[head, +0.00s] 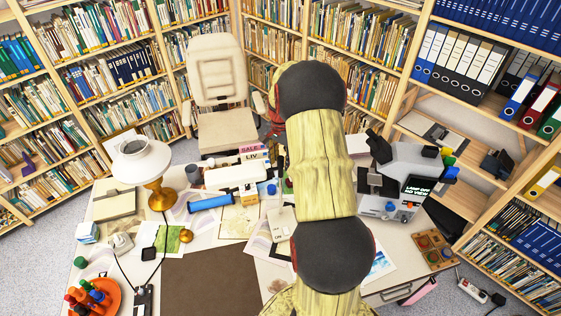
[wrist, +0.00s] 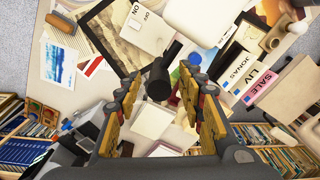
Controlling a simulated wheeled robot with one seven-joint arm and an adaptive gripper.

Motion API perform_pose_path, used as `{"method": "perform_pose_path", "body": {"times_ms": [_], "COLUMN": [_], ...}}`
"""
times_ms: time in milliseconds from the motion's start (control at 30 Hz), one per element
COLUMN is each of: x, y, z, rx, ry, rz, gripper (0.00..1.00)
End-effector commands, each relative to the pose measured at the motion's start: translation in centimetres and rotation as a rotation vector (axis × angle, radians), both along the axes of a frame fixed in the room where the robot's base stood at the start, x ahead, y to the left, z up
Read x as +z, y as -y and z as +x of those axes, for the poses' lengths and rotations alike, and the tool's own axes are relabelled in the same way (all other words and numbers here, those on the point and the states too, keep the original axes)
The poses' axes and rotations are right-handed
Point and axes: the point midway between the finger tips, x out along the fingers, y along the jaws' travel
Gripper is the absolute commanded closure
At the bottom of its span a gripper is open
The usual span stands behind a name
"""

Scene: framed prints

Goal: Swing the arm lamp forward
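My gripper (wrist: 163,92) is open in the wrist view, its two yellow-and-black fingers well apart. A black cylindrical piece with a thin dark stem (wrist: 159,80) shows between the fingertips; it may be part of the arm lamp. I see no clear contact with either finger. In the head view my arm hides the gripper and this piece. A grey desk device (head: 408,165) with a black jointed part and a small screen reading "LAMP OFF NO VIEW" stands right of my arm. Part of it appears at lower left in the wrist view (wrist: 88,130).
A lamp with a white shade and brass base (head: 150,167) stands on the desk's left. An orange plate (head: 105,299) holds several coloured items. A white plate marked ON and OFF (wrist: 145,28) lies beyond the fingers. Books, papers and labelled boxes crowd the desk; bookshelves surround it.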

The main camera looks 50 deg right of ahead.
Motion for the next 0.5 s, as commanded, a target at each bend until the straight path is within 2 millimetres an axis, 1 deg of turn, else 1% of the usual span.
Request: {"method": "perform_pose_path", "body": {"times_ms": [133, 367, 500], "x": [-0.72, -0.81, -0.79], "y": [0.00, 0.00, 0.00], "z": [0.02, 0.02, 0.02], "rx": [0.000, 0.001, 0.001], "ry": [0.000, 0.001, 0.001], "rz": [0.000, 0.000, -0.001], "gripper": [0.61, 0.61, 0.68]}}
